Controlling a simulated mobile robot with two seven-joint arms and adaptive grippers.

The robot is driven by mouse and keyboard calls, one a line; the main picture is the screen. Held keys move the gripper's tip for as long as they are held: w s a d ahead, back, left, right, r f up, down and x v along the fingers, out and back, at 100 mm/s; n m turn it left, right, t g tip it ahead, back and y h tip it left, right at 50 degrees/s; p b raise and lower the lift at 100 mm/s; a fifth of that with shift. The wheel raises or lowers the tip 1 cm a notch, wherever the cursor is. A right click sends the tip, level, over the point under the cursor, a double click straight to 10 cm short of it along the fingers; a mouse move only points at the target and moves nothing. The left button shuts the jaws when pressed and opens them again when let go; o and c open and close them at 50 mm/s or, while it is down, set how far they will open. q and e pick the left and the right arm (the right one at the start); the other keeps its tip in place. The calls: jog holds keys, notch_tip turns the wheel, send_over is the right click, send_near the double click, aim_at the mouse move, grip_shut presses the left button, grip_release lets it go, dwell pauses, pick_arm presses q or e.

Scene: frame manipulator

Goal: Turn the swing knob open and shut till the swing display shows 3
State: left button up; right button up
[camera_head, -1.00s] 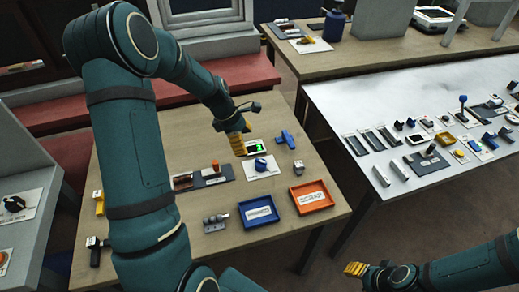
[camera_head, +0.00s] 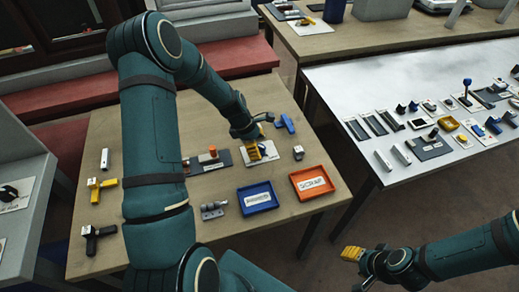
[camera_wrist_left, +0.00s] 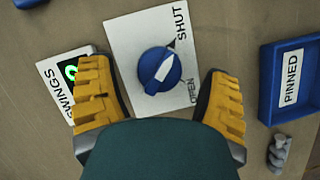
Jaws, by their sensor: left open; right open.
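The swing knob (camera_wrist_left: 160,70) is a round blue dial with a pale grip bar on a white plate marked SHUT and OPEN. Its dark pointer lies by the SHUT mark. The swing display (camera_wrist_left: 69,72), labelled SWINGS, shows part of a green digit; a finger hides the rest, so I cannot read it. My left gripper (camera_wrist_left: 163,95) is open, with a yellow finger on each side of the knob, apart from it. In the head view my left gripper (camera_head: 253,149) covers most of the knob and display. My right gripper (camera_head: 352,254) is empty and open, away from the bench.
The blue PINNED tray (camera_head: 258,209) and the orange SCRAP tray (camera_head: 332,192) stand in front of the knob plate. A blue handled part (camera_head: 285,123) lies behind. A white table (camera_head: 335,90) with many small parts stands to the right.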

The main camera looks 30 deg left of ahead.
pick_arm(q)
jog(key=shift+x, duration=0.75)
jog(key=c, duration=1.2)
jog(key=shift+m, duration=0.3)
jog(key=m+g, duration=0.1)
jog(key=m, duration=0.2)
jog(key=shift+g+h, duration=0.3)
jog(key=m+g, duration=0.1)
jog(key=m, duration=0.4)
jog(key=shift+d+f+g, duration=0.1)
jog(key=shift+g, duration=0.3)
jog(key=m+g+y, duration=0.1)
jog(key=m, duration=0.3)
jog(key=shift+m, duration=0.3)
jog(key=m, duration=0.2)
jog(key=m+g+y, duration=0.1)
jog(key=m, duration=0.1)
jog(key=shift+s+m+g, duration=0.1)
jog(key=shift+m+g, duration=0.2)
jog(key=shift+y, duration=0.3)
